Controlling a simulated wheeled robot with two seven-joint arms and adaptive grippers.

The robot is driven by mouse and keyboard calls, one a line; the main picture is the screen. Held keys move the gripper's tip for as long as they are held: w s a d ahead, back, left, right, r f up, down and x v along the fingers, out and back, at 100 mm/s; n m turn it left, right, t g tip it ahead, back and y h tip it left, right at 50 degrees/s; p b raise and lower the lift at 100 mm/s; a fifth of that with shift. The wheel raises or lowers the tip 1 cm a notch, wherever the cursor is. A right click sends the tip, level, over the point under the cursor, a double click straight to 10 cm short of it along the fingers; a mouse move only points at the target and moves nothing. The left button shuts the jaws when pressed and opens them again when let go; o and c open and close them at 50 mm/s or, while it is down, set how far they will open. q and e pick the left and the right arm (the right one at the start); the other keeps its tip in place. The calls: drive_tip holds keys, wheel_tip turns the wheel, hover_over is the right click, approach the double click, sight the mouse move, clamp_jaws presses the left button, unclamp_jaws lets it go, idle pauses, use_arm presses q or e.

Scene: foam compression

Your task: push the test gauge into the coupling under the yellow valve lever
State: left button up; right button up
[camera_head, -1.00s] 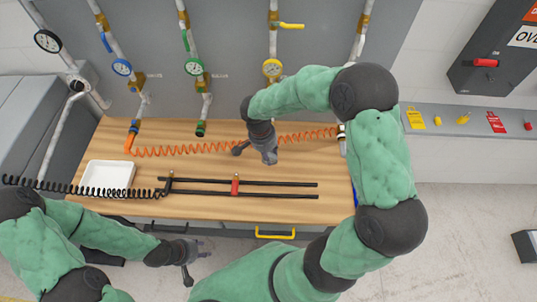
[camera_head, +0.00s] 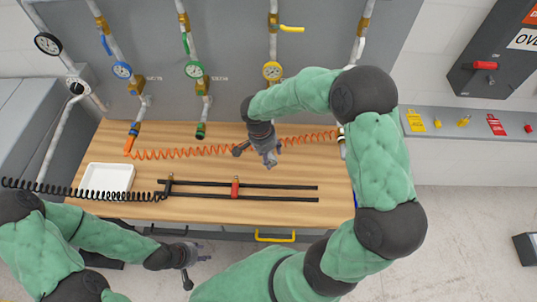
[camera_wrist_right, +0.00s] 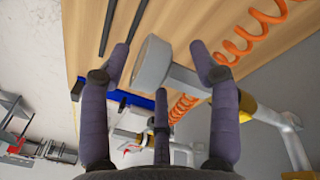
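My right gripper (camera_head: 269,156) is above the back of the wooden table. My left gripper (camera_head: 194,252) is low in front of the table. Its fingers are too small to read.
A coiled orange hose (camera_head: 190,152) runs along the table's back. A white tray (camera_head: 107,179) and two black rails with a red clamp (camera_head: 235,188) are on the table (camera_head: 320,214). Other pipes with green (camera_head: 200,130) and blue (camera_head: 134,128) ends stand at left.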

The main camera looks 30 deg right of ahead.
drive_tip(key=shift+r, duration=0.1)
wheel_tip(320, 180, up, 12)
drive_tip(key=w+a, duration=0.1)
drive_tip(key=shift+a+f, duration=0.2)
drive_tip(key=shift+a, duration=0.15)
